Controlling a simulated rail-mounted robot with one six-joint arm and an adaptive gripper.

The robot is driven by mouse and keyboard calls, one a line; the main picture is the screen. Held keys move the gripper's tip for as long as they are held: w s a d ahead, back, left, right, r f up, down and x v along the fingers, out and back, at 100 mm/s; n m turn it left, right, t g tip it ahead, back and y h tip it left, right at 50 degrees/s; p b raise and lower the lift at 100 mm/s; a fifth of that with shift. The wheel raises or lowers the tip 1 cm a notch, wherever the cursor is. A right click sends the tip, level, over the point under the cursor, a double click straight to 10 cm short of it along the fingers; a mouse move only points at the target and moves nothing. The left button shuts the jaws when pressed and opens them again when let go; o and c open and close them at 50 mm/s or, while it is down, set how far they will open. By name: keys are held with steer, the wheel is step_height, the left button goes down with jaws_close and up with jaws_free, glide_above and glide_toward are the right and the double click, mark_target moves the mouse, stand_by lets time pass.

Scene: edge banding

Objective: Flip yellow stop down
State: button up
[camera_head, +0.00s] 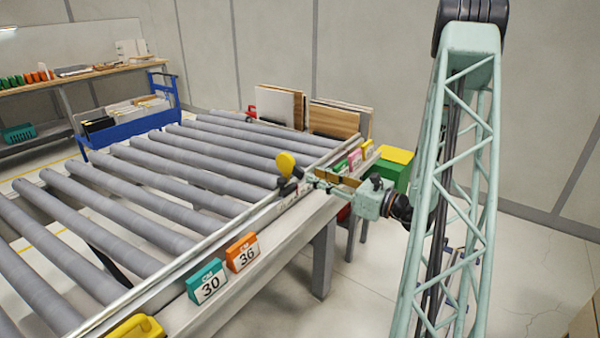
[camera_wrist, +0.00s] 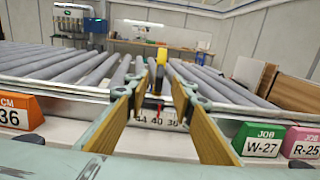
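The yellow stop (camera_head: 286,163) stands upright on the near side rail of the roller conveyor, its round yellow head above a dark lever. In the wrist view its yellow head (camera_wrist: 162,57) shows edge-on, straight ahead between my fingers. A scale with black numbers (camera_wrist: 160,120) runs along the rail below it. My gripper (camera_head: 312,181) is level with the rail, just right of the stop's base. In the wrist view my gripper (camera_wrist: 160,82) is open, with one finger on each side of the stop's line. I cannot tell whether the fingertips touch it.
Orange (camera_head: 242,252) and teal (camera_head: 207,281) number blocks sit on the rail's ledge, left of my gripper. Green (camera_wrist: 258,139) and pink (camera_wrist: 302,142) job blocks sit right. Another yellow part (camera_head: 137,327) shows at the bottom edge. The rollers (camera_head: 150,190) are bare.

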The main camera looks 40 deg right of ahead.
mark_target(304, 172)
steer(key=shift+w+a+b, duration=0.15)
steer(key=shift+w+a, duration=0.1)
steer(key=shift+w, duration=0.95)
steer(key=shift+w+a+b, duration=0.2)
steer(key=shift+w, duration=1.05)
steer(key=shift+w+a+b, duration=0.15)
steer(key=shift+w+a, duration=0.1)
steer(key=shift+w, duration=0.95)
steer(key=shift+c, duration=0.5)
jaws_close()
